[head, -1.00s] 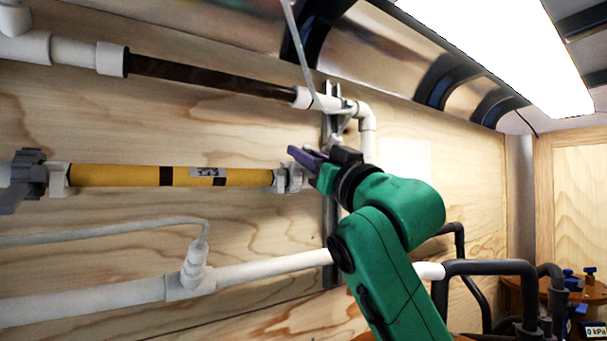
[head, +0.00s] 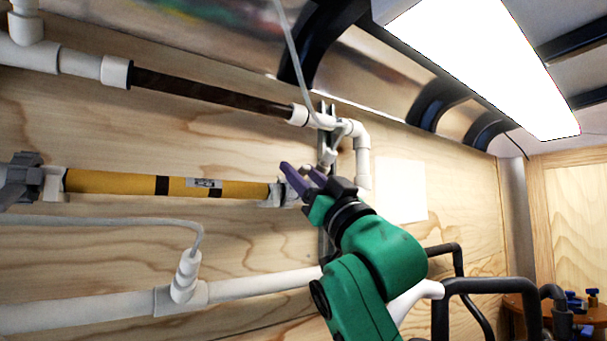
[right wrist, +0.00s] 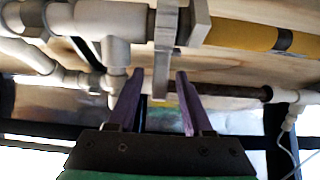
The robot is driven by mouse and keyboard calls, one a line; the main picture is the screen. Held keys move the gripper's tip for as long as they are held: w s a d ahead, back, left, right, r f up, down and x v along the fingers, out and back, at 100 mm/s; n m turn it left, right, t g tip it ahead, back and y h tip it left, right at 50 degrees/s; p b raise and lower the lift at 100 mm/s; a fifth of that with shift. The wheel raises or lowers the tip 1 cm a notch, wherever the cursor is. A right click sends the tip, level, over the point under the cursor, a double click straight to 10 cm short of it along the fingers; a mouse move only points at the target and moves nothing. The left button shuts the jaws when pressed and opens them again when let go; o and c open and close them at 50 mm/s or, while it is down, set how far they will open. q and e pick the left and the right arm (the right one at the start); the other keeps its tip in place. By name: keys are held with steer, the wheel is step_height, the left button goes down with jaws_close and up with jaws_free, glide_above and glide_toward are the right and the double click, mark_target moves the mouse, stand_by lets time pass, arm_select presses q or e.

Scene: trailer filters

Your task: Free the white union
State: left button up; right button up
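The yellow filter tube (head: 225,187) with black bands runs level along the plywood wall. At its right end is a pale fitting, which I take for the white union (head: 277,195); my right gripper partly hides it. My right gripper (head: 300,172) has purple fingers spread apart at this fitting. In the right wrist view the fingers (right wrist: 161,75) are open with a gap between them. A pale flat tab (right wrist: 162,60) of the fitting reaches down toward that gap; I cannot tell whether the fingers touch it. The yellow tube (right wrist: 245,35) leads off right there. My left gripper is not in view.
A dark brown tube (head: 210,90) between white pipes runs above, with a white elbow (head: 358,135) at right. A grey winged fitting (head: 25,182) sits at the yellow tube's left end. A white pipe (head: 80,312) runs below. Black pipes (head: 490,267) stand at right.

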steer(key=shift+w+a+f, duration=0.1)
steer(key=shift+w+a, duration=0.05)
steer(key=shift+w, duration=0.05)
steer(key=b+v, duration=0.8)
steer(key=v, duration=0.6)
steer(key=shift+s, duration=0.25)
steer(key=shift+f, duration=0.15)
